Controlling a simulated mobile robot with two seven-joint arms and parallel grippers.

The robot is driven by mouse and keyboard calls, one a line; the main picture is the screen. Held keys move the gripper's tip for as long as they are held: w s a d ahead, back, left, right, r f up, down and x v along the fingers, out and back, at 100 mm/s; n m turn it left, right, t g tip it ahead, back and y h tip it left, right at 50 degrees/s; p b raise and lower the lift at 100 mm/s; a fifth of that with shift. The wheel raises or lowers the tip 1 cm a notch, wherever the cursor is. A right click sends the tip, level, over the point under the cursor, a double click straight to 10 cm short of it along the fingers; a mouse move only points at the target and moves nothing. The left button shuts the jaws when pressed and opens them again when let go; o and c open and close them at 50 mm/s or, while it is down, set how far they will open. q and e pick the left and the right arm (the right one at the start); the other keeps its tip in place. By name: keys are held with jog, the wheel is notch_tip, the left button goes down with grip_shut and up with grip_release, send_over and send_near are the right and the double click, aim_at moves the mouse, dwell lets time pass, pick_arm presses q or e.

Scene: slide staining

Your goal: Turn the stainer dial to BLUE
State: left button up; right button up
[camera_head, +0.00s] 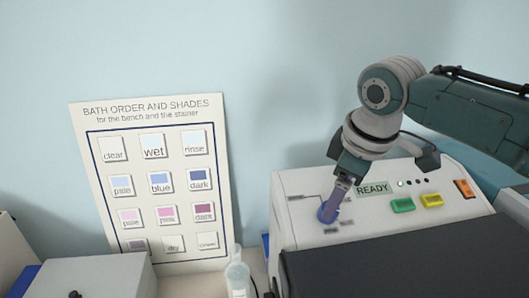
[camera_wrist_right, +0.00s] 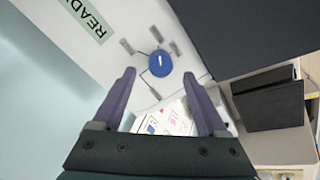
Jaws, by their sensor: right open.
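The stainer dial (camera_head: 325,216) is a round blue knob on the stainer's sloped white panel (camera_head: 296,191). In the right wrist view the dial (camera_wrist_right: 160,64) shows a pale pointer mark, with several small grey labels around it, too small to read. My right gripper (camera_head: 336,205) reaches down to the dial from above. In the wrist view my right gripper (camera_wrist_right: 159,75) is open, its purple fingers on either side of the dial's line with gaps between. I cannot tell how far the fingertips are from the panel. My left gripper is not in view.
The panel also carries a READY display (camera_head: 372,188), a green button (camera_head: 403,205), a yellow button (camera_head: 432,200) and an orange switch (camera_head: 464,188). A dark box-like part (camera_head: 400,262) lies in front. A shade chart (camera_head: 155,190) and a clear bottle (camera_head: 237,275) stand to the left.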

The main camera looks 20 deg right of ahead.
jog(key=shift+b+v, duration=0.65)
jog(key=shift+v, duration=2.15)
